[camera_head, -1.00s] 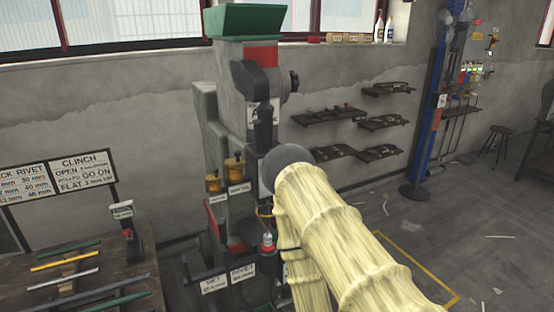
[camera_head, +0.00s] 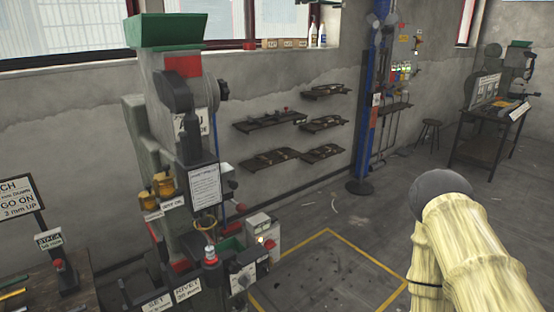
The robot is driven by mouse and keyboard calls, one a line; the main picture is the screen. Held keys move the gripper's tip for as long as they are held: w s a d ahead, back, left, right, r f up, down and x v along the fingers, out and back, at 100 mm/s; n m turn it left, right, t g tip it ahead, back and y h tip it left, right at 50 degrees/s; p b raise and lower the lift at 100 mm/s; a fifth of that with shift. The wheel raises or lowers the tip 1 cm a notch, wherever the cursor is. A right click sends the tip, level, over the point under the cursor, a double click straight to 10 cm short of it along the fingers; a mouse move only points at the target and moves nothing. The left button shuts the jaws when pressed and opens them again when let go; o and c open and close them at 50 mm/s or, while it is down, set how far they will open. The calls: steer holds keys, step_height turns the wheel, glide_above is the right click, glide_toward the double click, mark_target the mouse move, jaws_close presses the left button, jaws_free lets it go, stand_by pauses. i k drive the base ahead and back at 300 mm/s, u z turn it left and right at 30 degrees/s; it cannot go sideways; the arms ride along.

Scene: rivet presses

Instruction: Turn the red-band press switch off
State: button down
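The near press (camera_head: 158,85) stands at left centre with a green hopper (camera_head: 165,31) on top and a red band (camera_head: 183,66) below it. A small pale box (camera_head: 257,224) with a lit yellowish spot and red parts beside it sits at the press's lower right. It may carry the switch, but its setting is too small to tell. My arm (camera_head: 470,240), in a pale yellow sleeve, rises at the lower right, well apart from the press. My gripper is not visible.
A placard (camera_head: 205,187) hangs on the press front. A bench (camera_head: 80,285) with rods and a sign stands at lower left. A blue post (camera_head: 364,110) stands by the wall shelves. Another machine (camera_head: 512,70) stands near a far-right table. Yellow-marked floor (camera_head: 325,270) right of the press is clear.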

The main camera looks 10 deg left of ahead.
mark_target(269, 244)
steer(key=z, duration=1.15)
steer(key=i, duration=2)
steer(key=u, duration=3.15)
